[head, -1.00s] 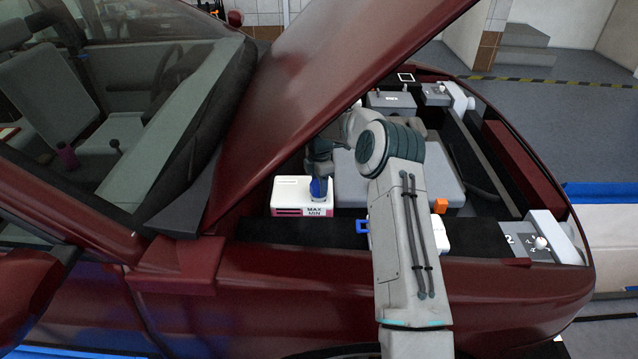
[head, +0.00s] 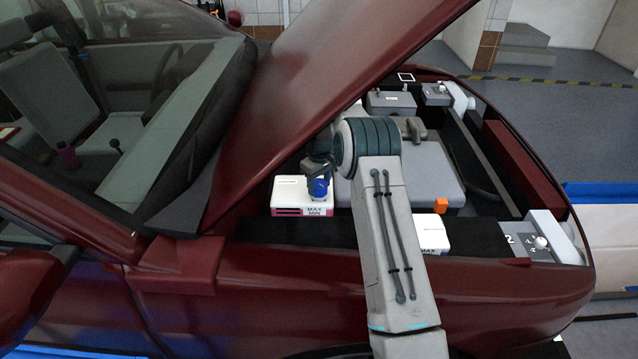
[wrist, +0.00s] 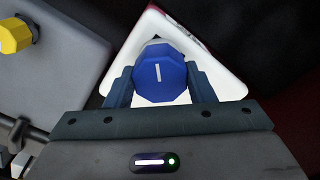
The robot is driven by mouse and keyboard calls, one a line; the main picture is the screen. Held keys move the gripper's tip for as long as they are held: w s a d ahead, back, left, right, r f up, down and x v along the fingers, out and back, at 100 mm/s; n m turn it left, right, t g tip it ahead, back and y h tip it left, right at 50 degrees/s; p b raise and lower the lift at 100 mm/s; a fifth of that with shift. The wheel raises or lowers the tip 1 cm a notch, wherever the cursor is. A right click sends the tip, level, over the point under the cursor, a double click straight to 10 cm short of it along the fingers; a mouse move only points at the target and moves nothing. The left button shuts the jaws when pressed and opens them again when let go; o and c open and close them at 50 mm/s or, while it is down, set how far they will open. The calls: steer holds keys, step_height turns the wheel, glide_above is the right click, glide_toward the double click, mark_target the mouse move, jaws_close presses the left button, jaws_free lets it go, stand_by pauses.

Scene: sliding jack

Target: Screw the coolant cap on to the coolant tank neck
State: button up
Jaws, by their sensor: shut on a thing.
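The coolant cap is blue and faceted with a white mark; it shows in the wrist view (wrist: 160,76) and the head view (head: 319,187). My gripper (wrist: 160,84) is shut on it, one finger on each side. In the head view my gripper (head: 319,176) points down over the right part of the white coolant tank (head: 290,190), which has a pink lower band and MAX and MIN marks. The tank also shows behind the cap in the wrist view (wrist: 222,72). The cap and my gripper hide the neck, so I cannot tell how the cap sits on it.
The raised red hood (head: 300,110) slopes close above my arm. A grey engine cover (head: 432,170) lies right of the tank. A yellow cap (wrist: 14,36) shows in the wrist view. An orange piece (head: 441,204) and a second white tank (head: 431,234) are near the fender.

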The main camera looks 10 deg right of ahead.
steer(key=m, duration=0.2)
steer(key=shift+s+f+m, duration=0.1)
steer(key=shift+m, duration=0.3)
steer(key=o, duration=1.2)
steer(key=shift+o, duration=0.2)
